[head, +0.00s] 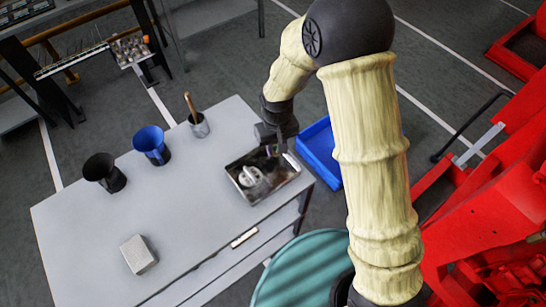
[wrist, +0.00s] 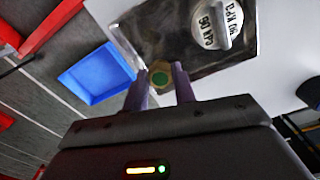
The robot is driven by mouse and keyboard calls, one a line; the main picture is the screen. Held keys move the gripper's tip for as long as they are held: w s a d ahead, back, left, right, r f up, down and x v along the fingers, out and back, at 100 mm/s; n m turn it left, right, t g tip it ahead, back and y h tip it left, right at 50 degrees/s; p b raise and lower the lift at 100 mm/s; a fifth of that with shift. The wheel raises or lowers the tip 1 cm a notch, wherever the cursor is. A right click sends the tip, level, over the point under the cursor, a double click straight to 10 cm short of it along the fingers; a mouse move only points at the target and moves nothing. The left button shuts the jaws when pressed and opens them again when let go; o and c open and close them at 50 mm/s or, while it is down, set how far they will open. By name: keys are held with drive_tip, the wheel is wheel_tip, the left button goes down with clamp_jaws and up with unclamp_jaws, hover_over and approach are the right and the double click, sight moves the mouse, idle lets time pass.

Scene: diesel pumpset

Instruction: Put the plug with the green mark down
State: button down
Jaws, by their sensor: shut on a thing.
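The plug with the green mark (wrist: 159,76) is a small brass-coloured piece with a green dot on its face. My gripper (wrist: 160,88) is shut on it, with one finger on each side. In the head view my gripper (head: 273,149) is over the far right part of a shallow metal tray (head: 284,178) on the grey bench; the plug is too small there to tell clearly. A white round cap with raised lettering (head: 250,177) lies in the tray, and it also shows in the wrist view (wrist: 218,25). Whether the plug touches the tray floor I cannot tell.
The grey bench (head: 190,210) also holds a black cup (head: 105,173), a blue cup (head: 152,145), a small pot with a brush (head: 199,125) and a grey block (head: 138,254). A blue bin (head: 321,150) is beyond the bench's right edge. Red machinery (head: 490,200) stands at right.

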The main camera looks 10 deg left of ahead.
sight(276, 156)
drive_tip(key=shift+f, duration=0.6)
drive_tip(key=shift+f+p, duration=0.35)
drive_tip(key=shift+f, duration=1.75)
drive_tip(key=shift+f, duration=0.2)
drive_tip(key=c, duration=1.1)
unclamp_jaws()
drive_tip(key=shift+c, duration=0.2)
drive_tip(key=shift+r, duration=0.1)
wheel_tip(276, 156, up, 12)
drive_tip(key=shift+r+b, duration=0.15)
drive_tip(key=shift+b, duration=0.85)
